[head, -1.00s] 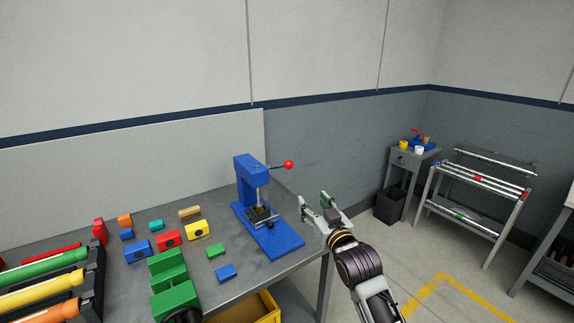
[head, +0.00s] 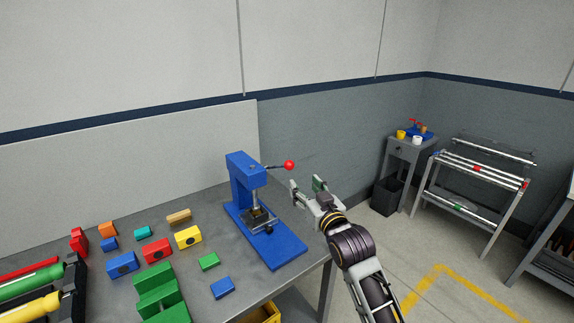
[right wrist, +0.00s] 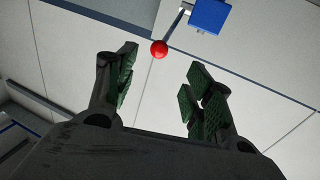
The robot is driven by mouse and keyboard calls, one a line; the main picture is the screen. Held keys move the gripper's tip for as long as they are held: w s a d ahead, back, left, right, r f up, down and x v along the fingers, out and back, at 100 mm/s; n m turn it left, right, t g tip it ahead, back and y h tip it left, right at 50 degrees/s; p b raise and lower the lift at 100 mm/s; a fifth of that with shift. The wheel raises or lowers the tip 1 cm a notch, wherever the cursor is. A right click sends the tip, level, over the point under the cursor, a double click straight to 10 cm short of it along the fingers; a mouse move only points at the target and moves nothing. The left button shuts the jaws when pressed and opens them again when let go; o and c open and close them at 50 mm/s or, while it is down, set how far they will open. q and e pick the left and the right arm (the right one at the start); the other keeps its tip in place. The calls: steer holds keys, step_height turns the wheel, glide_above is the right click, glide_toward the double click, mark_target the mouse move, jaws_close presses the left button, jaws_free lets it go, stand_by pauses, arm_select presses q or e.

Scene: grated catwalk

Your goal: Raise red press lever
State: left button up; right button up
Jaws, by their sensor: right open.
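The blue press (head: 247,172) stands on the grey workbench near its right end. Its lever is a thin bar sticking out to the right, ending in a red ball knob (head: 289,165). My right gripper (head: 306,185) is open and empty, just below and to the right of the knob, and seems apart from it. In the right wrist view the red knob (right wrist: 159,49) is above the gap between the open fingers (right wrist: 158,80), with the blue press head (right wrist: 210,15) behind it to the right. My left gripper is in neither view.
Coloured blocks, such as a yellow one (head: 188,237) and a green stepped one (head: 158,292), lie on the workbench (head: 215,262) left of the press. A small grey table (head: 408,150) and a rack (head: 480,185) stand farther right. The air around the knob is free.

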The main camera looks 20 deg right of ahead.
mark_target(291, 169)
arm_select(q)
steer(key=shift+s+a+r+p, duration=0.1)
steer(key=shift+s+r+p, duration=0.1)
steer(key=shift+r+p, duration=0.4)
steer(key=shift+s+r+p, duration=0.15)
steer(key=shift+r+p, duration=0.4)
arm_select(e)
steer(key=shift+w+a, duration=0.15)
steer(key=shift+w, duration=2.1)
steer(key=shift+w+a, duration=0.2)
steer(key=shift+w, duration=2.1)
steer(key=shift+w+a, duration=0.15)
steer(key=shift+w, duration=2.1)
jaws_close()
